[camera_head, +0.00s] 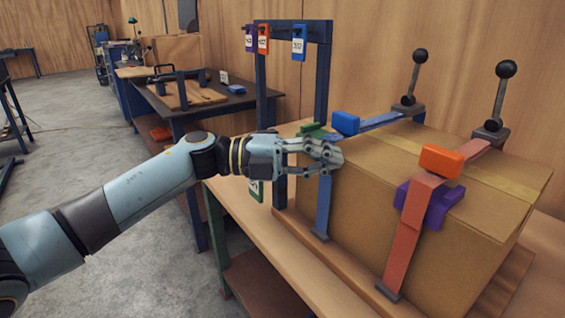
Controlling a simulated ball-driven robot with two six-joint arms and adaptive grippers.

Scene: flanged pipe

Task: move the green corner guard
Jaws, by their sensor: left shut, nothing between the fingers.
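The green corner guard (312,130) shows in the head view at the far left top edge of the cardboard box (372,217), beside the blue strap (324,207). My left gripper partly hides it. My left gripper (337,160) is shut and empty, with its fingertips in front of the blue strap near the box's top left edge. I cannot tell whether it touches the guard or strap. My right gripper is not in view.
A purple corner guard (443,207) sits under the orange strap (404,240) on the box edge. A blue block (345,123) and an orange block (441,161) rest on the straps. Two black-knobbed levers stand behind. A blue frame (322,75) with hanging tags stands close behind my gripper.

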